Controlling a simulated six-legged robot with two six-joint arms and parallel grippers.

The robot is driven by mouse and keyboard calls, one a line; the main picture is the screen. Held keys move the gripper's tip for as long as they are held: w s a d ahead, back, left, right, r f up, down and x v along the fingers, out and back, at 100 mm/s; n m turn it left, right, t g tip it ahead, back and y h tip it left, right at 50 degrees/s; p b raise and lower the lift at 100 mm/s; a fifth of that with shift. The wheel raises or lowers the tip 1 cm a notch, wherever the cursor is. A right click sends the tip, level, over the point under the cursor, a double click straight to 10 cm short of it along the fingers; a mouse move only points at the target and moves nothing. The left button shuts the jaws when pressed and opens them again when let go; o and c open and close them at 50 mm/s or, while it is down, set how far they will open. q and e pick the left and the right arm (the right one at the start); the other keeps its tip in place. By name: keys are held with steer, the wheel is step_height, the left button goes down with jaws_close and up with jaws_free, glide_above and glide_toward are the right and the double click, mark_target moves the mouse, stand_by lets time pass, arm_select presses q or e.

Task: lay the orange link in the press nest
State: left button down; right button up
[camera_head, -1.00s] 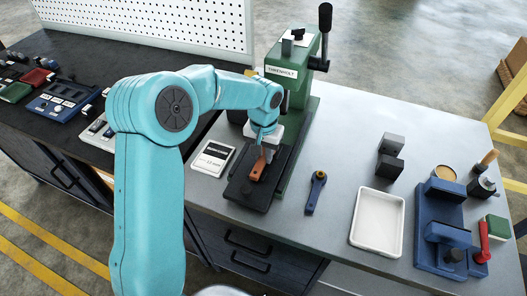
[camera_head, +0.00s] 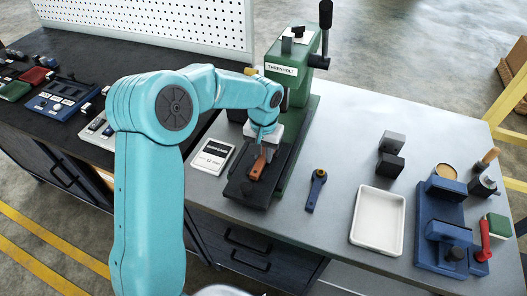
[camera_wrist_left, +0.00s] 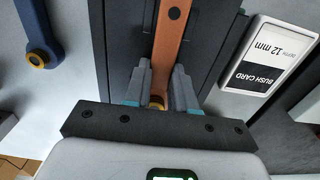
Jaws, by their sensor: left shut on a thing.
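The orange link (camera_head: 257,167) is at the black bed of the green press (camera_head: 290,85). My left gripper (camera_head: 262,148) reaches down over the bed and is shut on the link. In the left wrist view the link (camera_wrist_left: 168,45) runs away from between the fingertips (camera_wrist_left: 160,95), along the dark bed, with a brass ring at its near end. It lies in line with the dark bed pieces at its sides; I cannot tell whether it rests fully on the bottom of the nest. My right gripper is not in view.
A bush card (camera_head: 212,157) lies left of the press. A blue link (camera_head: 316,190) lies to its right. Further right are a white tray (camera_head: 378,220), dark blocks (camera_head: 391,153) and a blue fixture (camera_head: 440,225). The bench between the blue link and tray is clear.

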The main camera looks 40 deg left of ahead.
mark_target(264, 155)
arm_select(q)
steer(key=shift+r, duration=0.1)
steer(key=c, duration=0.8)
jaws_free()
steer(key=shift+c, duration=0.2)
step_height(264, 155, up, 16)
steer(key=shift+r, duration=0.15)
